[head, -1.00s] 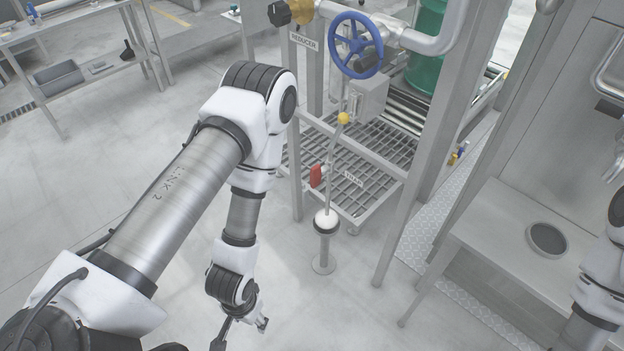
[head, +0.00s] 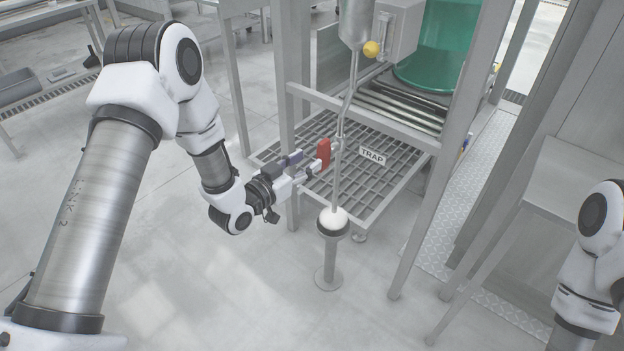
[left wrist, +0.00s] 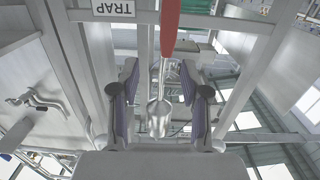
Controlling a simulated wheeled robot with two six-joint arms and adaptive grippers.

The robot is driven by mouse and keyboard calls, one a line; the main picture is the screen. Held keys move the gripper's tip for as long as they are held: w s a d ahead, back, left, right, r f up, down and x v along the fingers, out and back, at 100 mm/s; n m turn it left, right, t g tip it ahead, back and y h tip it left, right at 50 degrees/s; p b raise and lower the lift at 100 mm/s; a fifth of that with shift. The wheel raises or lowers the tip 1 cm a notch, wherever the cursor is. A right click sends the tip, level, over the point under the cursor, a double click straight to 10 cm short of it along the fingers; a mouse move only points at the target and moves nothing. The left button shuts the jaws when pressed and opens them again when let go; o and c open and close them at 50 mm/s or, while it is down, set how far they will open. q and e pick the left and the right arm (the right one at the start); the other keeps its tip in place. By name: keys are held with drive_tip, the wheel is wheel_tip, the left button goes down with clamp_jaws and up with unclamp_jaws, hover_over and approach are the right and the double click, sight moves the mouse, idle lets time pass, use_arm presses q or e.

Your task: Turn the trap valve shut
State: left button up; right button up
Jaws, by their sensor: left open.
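The trap valve's red handle (head: 323,152) stands upright on the thin vertical pipe (head: 338,180), beside the TRAP label (head: 372,156). My left gripper (head: 306,165) is open and empty, close to the left of the handle. In the left wrist view the red handle (left wrist: 169,25) lies ahead, roughly in line with the gap between the open fingers (left wrist: 160,70). Whether a finger touches it I cannot tell. The metal valve stem (left wrist: 162,75) shows between the fingers. My right arm shows at the right edge, but its gripper is out of view.
The pipe ends at a white-topped drain stand (head: 333,222). A grated shelf (head: 290,150) and frame posts surround the valve. A steel table (head: 570,180) stands right. Floor at lower left is clear.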

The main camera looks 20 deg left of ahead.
sight(319, 150)
use_arm(q)
drive_tip(key=shift+w+f+t+b, duration=0.2)
drive_tip(key=shift+w+t+b, duration=0.05)
drive_tip(key=shift+w+b, duration=0.3)
drive_tip(key=shift+w+f+t+b, duration=0.15)
drive_tip(key=shift+w+t+b, duration=0.1)
drive_tip(key=shift+w+b, duration=0.25)
drive_tip(key=x, duration=0.6)
drive_tip(key=shift+w+f, duration=0.15)
drive_tip(key=shift+w, duration=0.2)
clamp_jaws()
use_arm(e)
wheel_tip(319, 150, down, 6)
drive_tip(key=shift+d+r, duration=0.1)
drive_tip(key=shift+r, duration=0.05)
